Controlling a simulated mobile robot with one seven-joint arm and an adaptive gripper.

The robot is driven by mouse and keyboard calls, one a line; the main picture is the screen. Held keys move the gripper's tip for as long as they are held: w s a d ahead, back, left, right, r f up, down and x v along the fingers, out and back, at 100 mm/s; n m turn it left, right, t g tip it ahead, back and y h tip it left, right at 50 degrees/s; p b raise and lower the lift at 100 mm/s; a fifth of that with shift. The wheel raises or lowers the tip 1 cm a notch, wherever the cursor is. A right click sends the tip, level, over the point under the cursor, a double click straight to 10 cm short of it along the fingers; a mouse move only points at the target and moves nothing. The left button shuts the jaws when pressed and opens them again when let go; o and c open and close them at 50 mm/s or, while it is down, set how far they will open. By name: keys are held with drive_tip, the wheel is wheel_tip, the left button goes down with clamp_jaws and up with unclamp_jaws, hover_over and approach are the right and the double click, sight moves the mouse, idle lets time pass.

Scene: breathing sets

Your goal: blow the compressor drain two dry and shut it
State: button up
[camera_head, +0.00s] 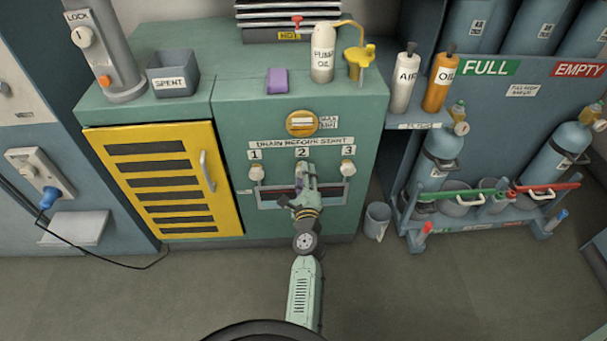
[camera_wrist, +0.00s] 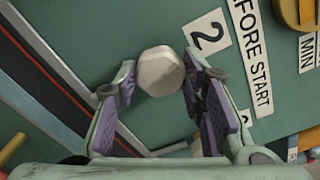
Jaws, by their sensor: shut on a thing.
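My gripper (camera_head: 302,185) is at the front of the green compressor cabinet (camera_head: 350,115), below the label for drain 2 (camera_head: 301,152). In the wrist view my gripper (camera_wrist: 160,90) has its purple-padded fingers around the pale faceted knob of drain 2 (camera_wrist: 160,70), shut on it. In the head view my gripper hides this knob. The knobs of drain 1 (camera_head: 256,173) and drain 3 (camera_head: 347,168) show to either side. A metal-edged trough (camera_head: 268,198) runs below the drains. I cannot tell whether any water is flowing from the drain.
A yellow slatted door (camera_head: 167,220) with a handle is at the left. A grey mug (camera_head: 376,220) stands on the floor at the right of the cabinet. Gas cylinders (camera_head: 440,150) stand at the right.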

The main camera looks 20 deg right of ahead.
drive_tip(key=shift+r+m+p, duration=0.1)
drive_tip(key=shift+m+p, duration=0.2)
drive_tip(key=shift+m, duration=1.4)
drive_tip(key=o, duration=1.1)
drive_tip(key=shift+o, duration=0.2)
drive_tip(key=v, duration=0.7)
drive_tip(key=shift+s, duration=0.25)
drive_tip(key=shift+a, duration=0.1)
